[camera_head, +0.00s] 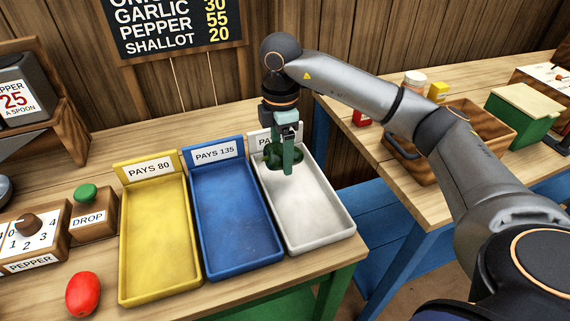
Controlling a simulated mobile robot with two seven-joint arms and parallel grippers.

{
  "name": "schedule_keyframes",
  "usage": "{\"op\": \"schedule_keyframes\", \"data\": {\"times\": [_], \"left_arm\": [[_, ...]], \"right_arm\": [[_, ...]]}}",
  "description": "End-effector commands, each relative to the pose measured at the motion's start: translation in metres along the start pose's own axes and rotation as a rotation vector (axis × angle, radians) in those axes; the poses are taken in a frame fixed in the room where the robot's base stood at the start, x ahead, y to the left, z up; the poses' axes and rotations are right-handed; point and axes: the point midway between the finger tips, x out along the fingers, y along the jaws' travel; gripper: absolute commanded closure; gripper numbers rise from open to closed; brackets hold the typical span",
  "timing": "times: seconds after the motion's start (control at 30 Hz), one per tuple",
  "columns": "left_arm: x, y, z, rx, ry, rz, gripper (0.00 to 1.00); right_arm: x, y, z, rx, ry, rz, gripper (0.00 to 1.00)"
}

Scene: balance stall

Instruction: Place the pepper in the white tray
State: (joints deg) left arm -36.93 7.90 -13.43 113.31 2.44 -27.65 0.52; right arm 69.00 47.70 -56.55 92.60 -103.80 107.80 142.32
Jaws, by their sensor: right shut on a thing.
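My right gripper (287,168) reaches in from the right and points down over the back part of the white tray (318,223). It is shut on a dark green pepper (271,157), which shows partly behind and beside the fingers. The pepper is at the tray's back end; I cannot tell whether it touches the tray floor. The white tray is otherwise empty, and its label is partly hidden by the gripper. My left gripper is not in view.
A blue tray (235,227) and a yellow tray (155,249) stand empty to the left. A red tomato-like thing (83,294) lies at the front left, near a box with a green DROP button (86,193). A wooden crate (467,124) and green box (523,117) stand on the right table.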

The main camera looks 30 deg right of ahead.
Motion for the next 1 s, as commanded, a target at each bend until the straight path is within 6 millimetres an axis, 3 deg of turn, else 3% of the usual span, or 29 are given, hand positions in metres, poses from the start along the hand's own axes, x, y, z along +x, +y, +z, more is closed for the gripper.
{"op": "schedule_keyframes", "data": {"times": [0.27,0.47,0.83,0.87,1.0], "left_arm": [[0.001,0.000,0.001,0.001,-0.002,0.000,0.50],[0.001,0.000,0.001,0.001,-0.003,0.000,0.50],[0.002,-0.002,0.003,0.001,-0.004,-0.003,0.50],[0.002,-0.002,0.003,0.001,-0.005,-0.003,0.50],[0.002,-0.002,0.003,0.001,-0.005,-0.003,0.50]], "right_arm": [[0.018,0.009,0.011,0.003,-0.001,-0.002,0.78],[0.046,0.009,0.011,0.000,-0.001,-0.001,0.78],[0.051,0.010,0.010,0.000,0.000,0.001,0.78],[0.051,0.010,0.010,0.000,0.000,0.001,0.23],[0.050,0.010,0.010,0.000,0.000,0.001,0.07]]}}
